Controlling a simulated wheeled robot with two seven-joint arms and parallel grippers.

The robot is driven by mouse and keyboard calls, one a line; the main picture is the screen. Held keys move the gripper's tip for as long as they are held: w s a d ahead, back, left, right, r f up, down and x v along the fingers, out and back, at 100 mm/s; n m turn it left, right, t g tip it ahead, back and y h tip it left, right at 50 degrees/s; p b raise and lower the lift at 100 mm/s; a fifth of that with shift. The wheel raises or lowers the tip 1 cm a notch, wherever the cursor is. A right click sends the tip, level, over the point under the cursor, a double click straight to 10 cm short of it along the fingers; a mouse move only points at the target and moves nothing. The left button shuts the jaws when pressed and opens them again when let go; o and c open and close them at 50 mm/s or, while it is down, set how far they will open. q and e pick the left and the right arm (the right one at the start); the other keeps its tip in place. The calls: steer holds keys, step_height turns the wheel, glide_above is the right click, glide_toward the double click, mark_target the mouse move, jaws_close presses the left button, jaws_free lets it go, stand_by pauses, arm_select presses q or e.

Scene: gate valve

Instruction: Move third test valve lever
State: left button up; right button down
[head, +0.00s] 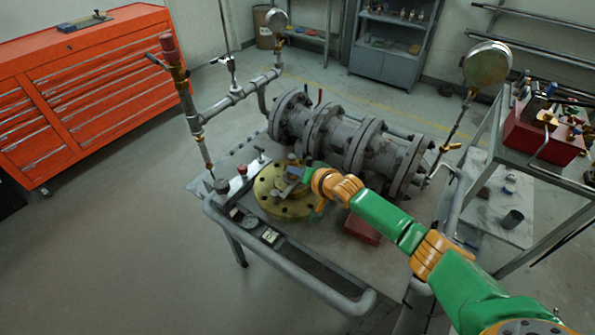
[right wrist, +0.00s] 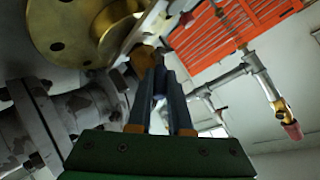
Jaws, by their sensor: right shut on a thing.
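My right gripper (head: 297,174) reaches in from the lower right over the brass flange (head: 270,200) on the test bench. In the right wrist view my right gripper (right wrist: 162,88) has its two dark fingers close together, shut on a narrow dark blue piece (right wrist: 159,82) that looks like a valve lever. Its far end and its joint with the valve are hard to make out. I cannot tell which test valve it belongs to. The brass flange also shows in the right wrist view (right wrist: 82,28). My left gripper is not in view.
The grey flanged valve body (head: 345,140) lies right behind my right gripper. A pipe with a red-capped fitting (head: 168,45) rises at the left, and a pressure gauge (head: 487,63) at the right. An orange tool cabinet (head: 90,85) stands left. The floor at the lower left is clear.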

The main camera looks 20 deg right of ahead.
steer(key=c, duration=0.8)
jaws_free()
steer(key=shift+w+f, duration=0.1)
steer(key=shift+c, duration=0.2)
steer(key=shift+s, duration=0.2)
steer(key=p+v, duration=0.1)
steer(key=v, duration=0.5)
steer(key=shift+s+d+r, duration=0.15)
steer(key=shift+s+r, duration=0.1)
steer(key=shift+r, duration=0.05)
